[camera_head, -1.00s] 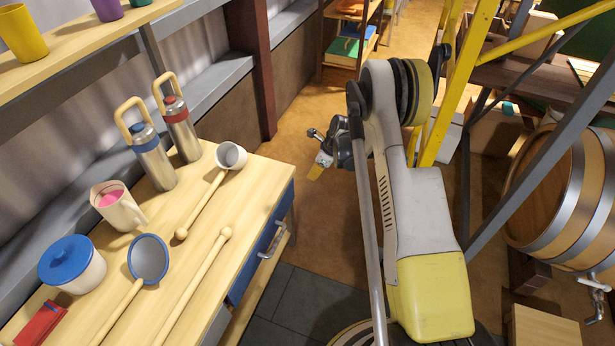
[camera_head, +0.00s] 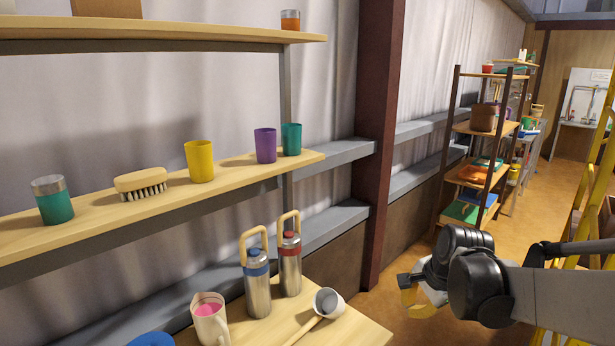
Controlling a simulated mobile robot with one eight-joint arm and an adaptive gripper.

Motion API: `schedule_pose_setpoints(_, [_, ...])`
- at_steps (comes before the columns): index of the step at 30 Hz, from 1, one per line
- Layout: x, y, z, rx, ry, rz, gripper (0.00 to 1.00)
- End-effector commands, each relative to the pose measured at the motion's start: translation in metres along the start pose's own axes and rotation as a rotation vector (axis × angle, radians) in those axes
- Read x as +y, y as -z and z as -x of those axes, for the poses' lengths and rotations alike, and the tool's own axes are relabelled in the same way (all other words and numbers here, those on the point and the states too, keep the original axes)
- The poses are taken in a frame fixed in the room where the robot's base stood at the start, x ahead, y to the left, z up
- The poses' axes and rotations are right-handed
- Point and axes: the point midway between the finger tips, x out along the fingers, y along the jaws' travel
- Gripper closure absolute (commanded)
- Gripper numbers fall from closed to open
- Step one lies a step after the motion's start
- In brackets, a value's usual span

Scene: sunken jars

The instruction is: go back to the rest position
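My gripper (camera_head: 412,292) shows at the lower right, at the end of my grey and black arm. It is turned partly away and small, with a yellowish part at its tip. I cannot tell whether its fingers are open or shut, and no held object is clear. It is over the floor, to the right of the wooden table (camera_head: 365,330) and apart from it.
A shelf (camera_head: 100,215) above holds cups and a brush. A brown post (camera_head: 378,130) stands behind. Floor (camera_head: 385,300) is clear around my gripper.

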Motion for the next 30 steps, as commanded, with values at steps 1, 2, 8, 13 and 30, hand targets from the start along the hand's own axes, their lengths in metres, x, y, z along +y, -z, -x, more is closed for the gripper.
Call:
schedule_pose_setpoints(1, [0.009,-0.014,0.021,0.015,0.008,0.095,1.00])
schedule_pose_setpoints(2, [0.013,-0.021,0.032,0.025,0.013,0.157,1.00])
schedule_pose_setpoints(8, [0.055,-0.066,0.089,0.098,0.037,0.564,1.00])
schedule_pose_setpoints(13, [0.097,-0.097,0.116,0.163,0.045,0.890,1.00])
schedule_pose_setpoints(30, [0.137,-0.120,0.124,0.231,0.040,1.194,1.00])
